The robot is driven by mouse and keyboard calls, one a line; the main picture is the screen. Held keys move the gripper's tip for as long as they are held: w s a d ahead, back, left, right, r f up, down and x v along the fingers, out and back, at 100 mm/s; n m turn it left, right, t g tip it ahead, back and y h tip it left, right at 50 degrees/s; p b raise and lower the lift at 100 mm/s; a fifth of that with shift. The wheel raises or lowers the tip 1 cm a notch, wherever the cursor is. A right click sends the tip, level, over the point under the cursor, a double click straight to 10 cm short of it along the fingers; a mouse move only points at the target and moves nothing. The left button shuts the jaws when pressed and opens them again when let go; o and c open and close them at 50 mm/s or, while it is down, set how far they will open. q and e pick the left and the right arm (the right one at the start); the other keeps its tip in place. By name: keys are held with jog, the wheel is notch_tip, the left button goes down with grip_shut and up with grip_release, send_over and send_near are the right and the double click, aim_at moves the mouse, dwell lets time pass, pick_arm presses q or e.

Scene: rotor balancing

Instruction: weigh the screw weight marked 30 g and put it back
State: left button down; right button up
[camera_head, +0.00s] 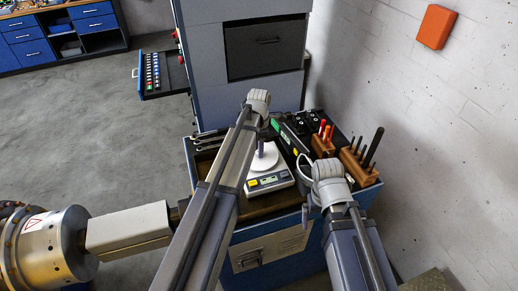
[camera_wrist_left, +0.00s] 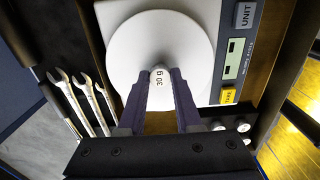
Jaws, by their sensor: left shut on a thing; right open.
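The screw weight (camera_wrist_left: 160,76) is a small pale cylinder with "30 g" on its top. My left gripper (camera_wrist_left: 160,88) is shut on it, over the round white pan (camera_wrist_left: 125,50) of the scale. I cannot tell whether the weight touches the pan. The scale (camera_head: 268,183) stands on the cart top in the head view, with a display and a yellow button. In the head view my left gripper (camera_head: 261,148) points down at the pan, and the weight is too small to make out. My right gripper (camera_head: 306,213) is open, in front of the cart on the right.
Several wrenches (camera_wrist_left: 80,100) lie left of the scale. A wooden block (camera_head: 358,168) with dark-handled tools and another (camera_head: 322,146) with red-handled tools stand to the right. A dark holder with round pale tops (camera_wrist_left: 243,127) is beside the scale. The cabinet (camera_head: 245,60) rises behind.

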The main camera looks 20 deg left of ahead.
pick_arm(q)
notch_tip(320, 180, up, 5)
jog(key=p, duration=0.5)
jog(key=shift+r, duration=0.1)
pick_arm(e)
notch_tip(320, 180, up, 5)
jog(key=shift+r, duration=0.1)
